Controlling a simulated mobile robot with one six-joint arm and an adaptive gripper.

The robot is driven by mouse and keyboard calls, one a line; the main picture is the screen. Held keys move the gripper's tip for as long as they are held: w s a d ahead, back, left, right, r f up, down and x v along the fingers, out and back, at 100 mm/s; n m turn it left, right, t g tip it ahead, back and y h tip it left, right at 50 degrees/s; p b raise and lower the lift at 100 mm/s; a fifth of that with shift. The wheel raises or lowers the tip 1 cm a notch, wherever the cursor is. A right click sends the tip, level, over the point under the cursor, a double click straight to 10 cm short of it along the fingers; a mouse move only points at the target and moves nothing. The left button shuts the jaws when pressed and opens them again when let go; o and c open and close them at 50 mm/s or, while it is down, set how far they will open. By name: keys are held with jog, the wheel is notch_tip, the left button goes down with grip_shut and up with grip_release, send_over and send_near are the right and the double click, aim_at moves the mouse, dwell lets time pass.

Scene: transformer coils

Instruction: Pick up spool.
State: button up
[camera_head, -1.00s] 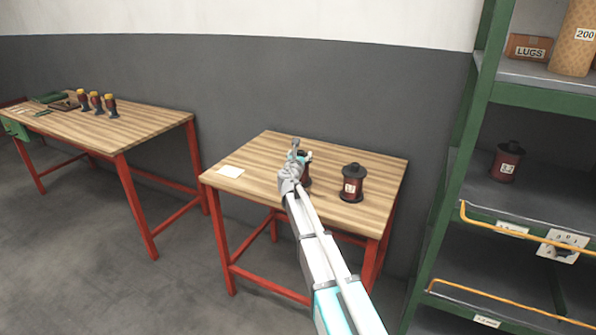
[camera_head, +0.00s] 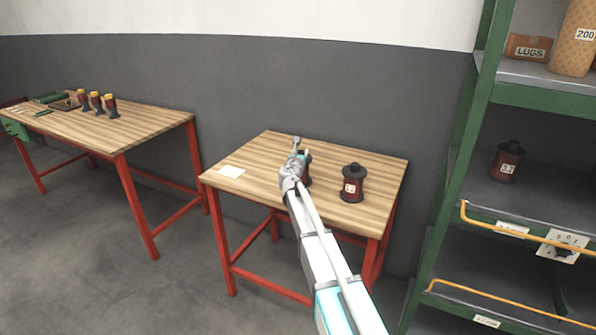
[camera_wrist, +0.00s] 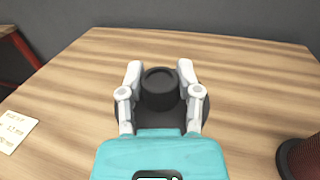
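A dark spool (camera_wrist: 160,92) stands upright on the wooden table, with its black hub and round flange seen from above in the wrist view. My gripper (camera_wrist: 160,74) is over it, with one finger on each side of the hub. The fingers look apart, and small gaps seem to show between them and the hub. In the head view my gripper (camera_head: 297,150) hides most of this spool; a reddish part (camera_head: 307,172) shows at its right. A second dark red spool (camera_head: 352,184) with a white label stands to the right, and its edge shows in the wrist view (camera_wrist: 300,158).
The small table (camera_head: 265,150) also carries a white paper (camera_head: 231,171) at its left. A green shelf (camera_head: 470,130) at right holds another spool (camera_head: 507,162). A workbench (camera_head: 150,122) with several small coils stands at left.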

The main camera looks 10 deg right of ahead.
grip_shut()
jog(key=shift+r, duration=0.1)
notch_tip(320, 180, up, 3)
jog(key=p, duration=0.3)
jog(key=shift+f, duration=0.2)
jog(key=s+r+p, duration=1)
jog(key=s, duration=0.4)
jog(key=shift+d, duration=0.35)
jog(key=shift+r, duration=0.1)
